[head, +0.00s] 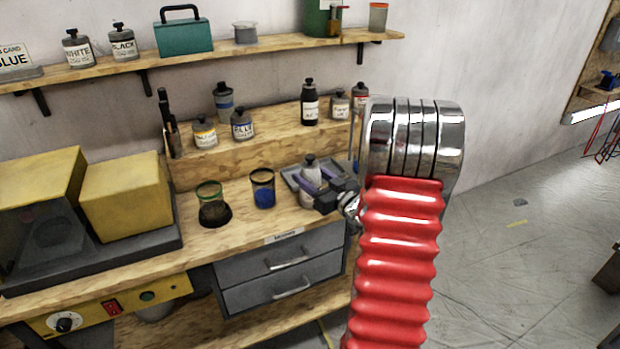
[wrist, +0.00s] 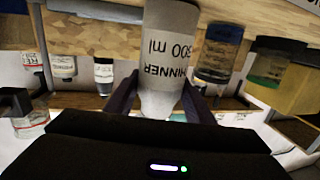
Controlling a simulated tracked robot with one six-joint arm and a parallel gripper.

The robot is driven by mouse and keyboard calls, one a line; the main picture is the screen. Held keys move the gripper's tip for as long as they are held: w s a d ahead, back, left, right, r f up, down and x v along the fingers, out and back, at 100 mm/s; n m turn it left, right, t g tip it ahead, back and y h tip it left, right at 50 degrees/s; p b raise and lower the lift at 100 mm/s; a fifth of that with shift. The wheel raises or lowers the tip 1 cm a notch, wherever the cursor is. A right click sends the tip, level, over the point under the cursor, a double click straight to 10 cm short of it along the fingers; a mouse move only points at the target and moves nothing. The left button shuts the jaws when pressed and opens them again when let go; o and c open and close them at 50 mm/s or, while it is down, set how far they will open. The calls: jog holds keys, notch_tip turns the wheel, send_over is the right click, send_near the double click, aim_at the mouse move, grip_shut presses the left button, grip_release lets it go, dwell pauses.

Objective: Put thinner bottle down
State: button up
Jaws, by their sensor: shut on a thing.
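The thinner bottle (head: 311,172) is a pale bottle with a dark cap in the head view, at the right end of the bench. My gripper (head: 322,190) is shut on it, with purple fingers on either side. In the wrist view the thinner bottle (wrist: 170,48) shows large and upside down, its label reading "300 ml", between the two dark fingers of my gripper (wrist: 160,100). A grey tray (head: 292,178) lies behind and around the bottle's lower part. Whether the bottle's base touches the tray or bench is hidden.
A cup of blue paint (head: 263,190) and a green-rimmed cup (head: 210,200) stand left of the bottle. Several paint bottles stand on the raised wooden step (head: 270,135) behind. Yellow boxes (head: 125,195) fill the bench's left. Grey drawers (head: 280,270) are below.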

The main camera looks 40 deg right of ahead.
jog(key=shift+f, duration=0.2)
jog(key=o, duration=1.4)
jog(key=shift+s+r, duration=0.1)
jog(key=shift+s, duration=0.4)
jog(key=s, duration=0.7)
jog(key=s+a, duration=0.1)
jog(key=s, duration=0.3)
jog(key=shift+r, duration=0.25)
